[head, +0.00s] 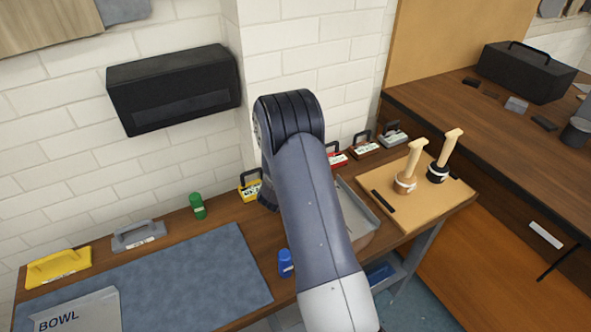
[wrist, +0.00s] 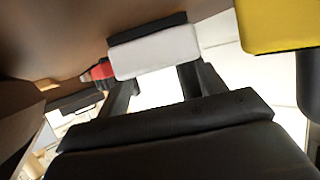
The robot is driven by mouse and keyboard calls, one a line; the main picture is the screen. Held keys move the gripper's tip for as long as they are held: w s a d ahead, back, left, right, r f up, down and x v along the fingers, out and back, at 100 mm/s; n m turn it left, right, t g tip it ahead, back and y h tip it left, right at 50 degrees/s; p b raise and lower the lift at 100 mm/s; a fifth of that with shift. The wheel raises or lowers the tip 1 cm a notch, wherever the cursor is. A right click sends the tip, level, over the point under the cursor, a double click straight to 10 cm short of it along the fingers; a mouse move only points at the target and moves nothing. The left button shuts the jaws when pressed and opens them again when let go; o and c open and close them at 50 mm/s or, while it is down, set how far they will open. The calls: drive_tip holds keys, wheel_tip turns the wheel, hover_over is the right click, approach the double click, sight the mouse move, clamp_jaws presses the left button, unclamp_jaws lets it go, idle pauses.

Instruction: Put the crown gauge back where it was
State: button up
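My gripper (wrist: 160,85) shows in the wrist view as a dark palm with two dark finger-like bars reaching away from it, a gap between them. A pale grey block with a dark strip (wrist: 155,55) sits at the far end of these bars; I cannot tell whether it is held or only behind them. In the head view my arm hides the gripper. Several handled gauges stand along the bench: yellow (head: 250,188), red (head: 338,158), brown (head: 366,149) and grey (head: 393,138). Their labels are too small to read, so I cannot tell which is the crown gauge.
On the left are a blue mat (head: 185,275), a BOWL sheet (head: 80,312), and yellow (head: 58,266) and grey (head: 138,236) handled tools. A green bottle (head: 197,206), a blue bottle (head: 286,263), a metal tray (head: 358,212) and a board (head: 405,222) with two stamps stand on the bench.

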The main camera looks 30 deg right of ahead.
drive_tip(key=shift+o, duration=1)
drive_tip(key=shift+s+f, duration=0.25)
drive_tip(key=shift+f, duration=0.4)
drive_tip(key=shift+r, duration=0.1)
drive_tip(key=shift+w+r+p, duration=0.15)
drive_tip(key=shift+r+p, duration=0.4)
drive_tip(key=shift+p, duration=0.25)
drive_tip(key=v, duration=0.4)
drive_tip(key=b+v, duration=0.1)
drive_tip(key=v, duration=0.7)
drive_tip(key=shift+w+r+b, duration=0.2)
drive_tip(key=shift+r+b, duration=0.05)
drive_tip(key=shift+b, duration=0.15)
drive_tip(key=p+x, duration=0.1)
drive_tip(key=x, duration=1.1)
drive_tip(key=shift+f, duration=0.15)
